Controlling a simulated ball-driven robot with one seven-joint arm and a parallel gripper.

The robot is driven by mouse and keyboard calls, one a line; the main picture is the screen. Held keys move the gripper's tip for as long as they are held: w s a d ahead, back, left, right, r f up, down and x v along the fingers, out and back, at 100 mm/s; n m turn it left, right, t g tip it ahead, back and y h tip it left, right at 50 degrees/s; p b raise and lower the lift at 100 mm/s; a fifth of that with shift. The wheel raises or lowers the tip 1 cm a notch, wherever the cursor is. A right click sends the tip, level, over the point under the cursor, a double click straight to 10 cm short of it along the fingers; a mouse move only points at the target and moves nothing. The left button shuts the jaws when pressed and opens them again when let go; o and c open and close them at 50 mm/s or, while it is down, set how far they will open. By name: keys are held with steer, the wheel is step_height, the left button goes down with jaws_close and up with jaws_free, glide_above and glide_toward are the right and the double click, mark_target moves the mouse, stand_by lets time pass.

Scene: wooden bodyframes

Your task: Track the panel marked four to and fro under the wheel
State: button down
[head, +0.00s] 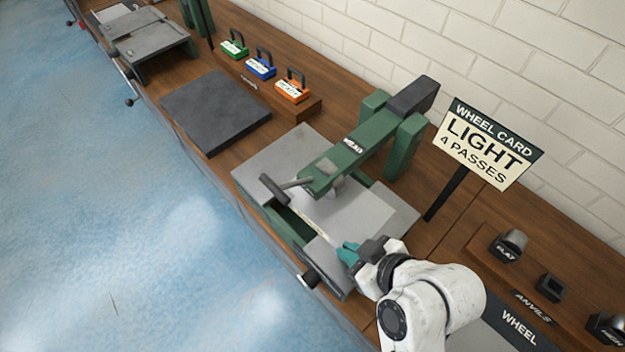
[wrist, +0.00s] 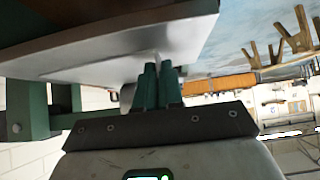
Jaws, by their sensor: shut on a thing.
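A flat grey metal panel (head: 358,218) lies in the green wheel machine (head: 345,160), under its arm labelled HEAD. No number can be read on the panel. My gripper (head: 348,252) is at the panel's near edge, with its teal fingers shut on that edge. In the wrist view the fingers (wrist: 158,82) are close together at the rim of the pale panel (wrist: 125,52). The wheel itself is mostly hidden under the arm. A dark-gripped handle (head: 274,188) sticks out at the machine's left.
A sign (head: 488,145) reads WHEEL CARD, LIGHT, 4 PASSES. Anvils (head: 508,244) stand at the right. A dark square slab (head: 215,110) and green, blue and orange tagged blocks (head: 292,92) are farther left along the bench. The wall is behind; open blue floor lies in front.

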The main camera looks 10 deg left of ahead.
mark_target(322, 233)
steer(key=shift+w+a+p, duration=0.25)
steer(key=shift+w+a, duration=0.8)
steer(key=shift+a, duration=0.3)
steer(key=shift+w+a+p, duration=0.25)
steer(key=shift+w+a, duration=0.8)
steer(key=shift+a, duration=0.4)
steer(key=shift+w+a, duration=0.2)
steer(key=shift+d, duration=0.1)
steer(key=shift+s+d+p, duration=0.65)
steer(key=shift+s+d, duration=0.4)
steer(key=shift+d, duration=0.3)
steer(key=shift+s+d+p, duration=0.65)
steer(key=shift+s+d, duration=0.4)
steer(key=shift+d, duration=0.25)
steer(key=shift+s+d, duration=0.1)
